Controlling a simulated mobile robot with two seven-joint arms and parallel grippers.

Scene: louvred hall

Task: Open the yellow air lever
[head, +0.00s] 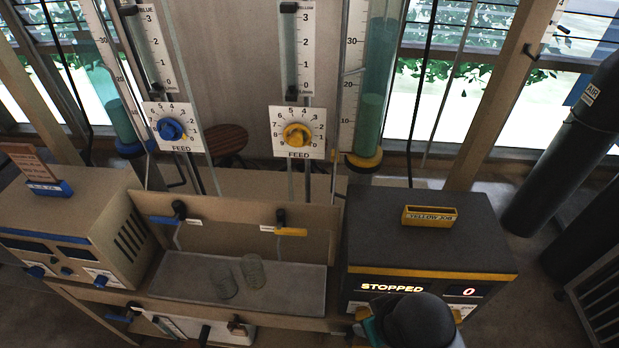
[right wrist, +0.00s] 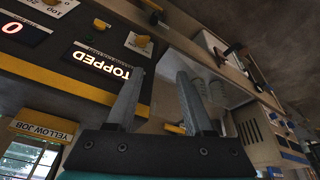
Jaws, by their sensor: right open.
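A yellow lever (head: 291,231) sticks out sideways to the right from a black-topped fitting on the back panel above the shallow tray; its small label is unreadable. A yellow bar (right wrist: 174,128), apparently this lever, shows in the right wrist view beyond my gripper, partly hidden by a finger. My right gripper (right wrist: 161,75) is open and empty, its two grey fingers apart in front of the black box and tray. In the head view my right wrist covers the lower front of that box, and the fingers are hidden. My left gripper is in neither view.
The black box (head: 430,235) reads STOPPED and 0 and carries a YELLOW JOB holder (head: 429,216). Yellow (head: 297,135) and blue (head: 171,129) feed dials stand behind. A dark cylinder labelled AIR (head: 570,140) is at right.

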